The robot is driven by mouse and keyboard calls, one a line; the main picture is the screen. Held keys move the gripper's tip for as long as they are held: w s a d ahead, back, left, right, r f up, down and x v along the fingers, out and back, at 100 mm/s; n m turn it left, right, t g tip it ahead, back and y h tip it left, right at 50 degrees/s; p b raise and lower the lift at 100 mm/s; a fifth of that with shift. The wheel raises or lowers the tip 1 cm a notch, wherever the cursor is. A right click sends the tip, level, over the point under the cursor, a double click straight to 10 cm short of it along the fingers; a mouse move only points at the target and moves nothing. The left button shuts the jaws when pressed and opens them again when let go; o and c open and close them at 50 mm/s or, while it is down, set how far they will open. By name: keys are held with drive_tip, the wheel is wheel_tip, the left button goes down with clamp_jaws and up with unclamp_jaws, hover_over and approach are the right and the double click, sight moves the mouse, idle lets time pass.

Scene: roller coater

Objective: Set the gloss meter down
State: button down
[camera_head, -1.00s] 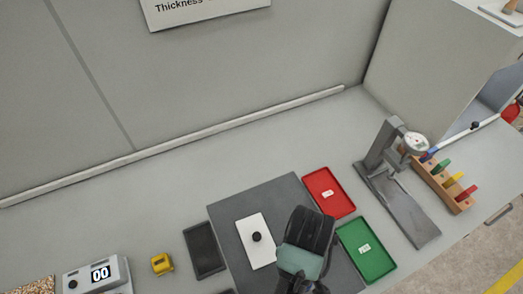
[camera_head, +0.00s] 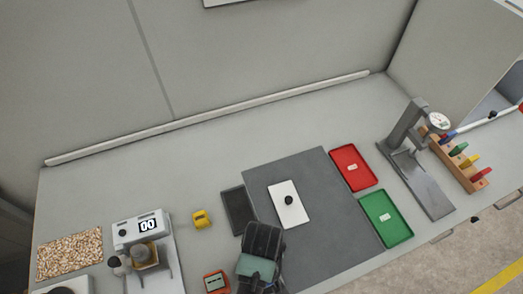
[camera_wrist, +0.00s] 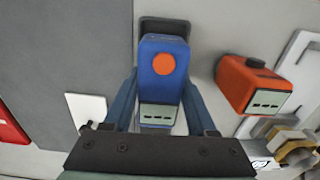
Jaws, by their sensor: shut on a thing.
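My gripper (camera_wrist: 160,92) is shut on the gloss meter (camera_wrist: 163,78), a blue block with an orange round button and a small display, between its two fingers in the wrist view. A dark tray or pad (camera_wrist: 166,24) shows just past the meter's far end; the meter covers most of it. I cannot tell whether the meter touches it or hovers above. In the head view my gripper (camera_head: 260,262) is at the bottom middle, left of the grey mat (camera_head: 325,225). The meter and that pad are hidden there.
An orange device (camera_head: 215,281) stands close to my gripper's left. Another dark pad (camera_head: 238,210) and a yellow object (camera_head: 201,219) lie beyond it. A white panel (camera_head: 279,193) lies on the mat; red (camera_head: 352,167) and green (camera_head: 385,218) trays are to the right.

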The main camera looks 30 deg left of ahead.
drive_tip(key=shift+f, duration=1.55)
drive_tip(key=shift+f, duration=0.1)
drive_tip(key=shift+c, duration=1)
unclamp_jaws()
drive_tip(key=shift+s+f, duration=0.1)
wheel_tip(320, 180, up, 12)
drive_tip(key=shift+r, duration=0.2)
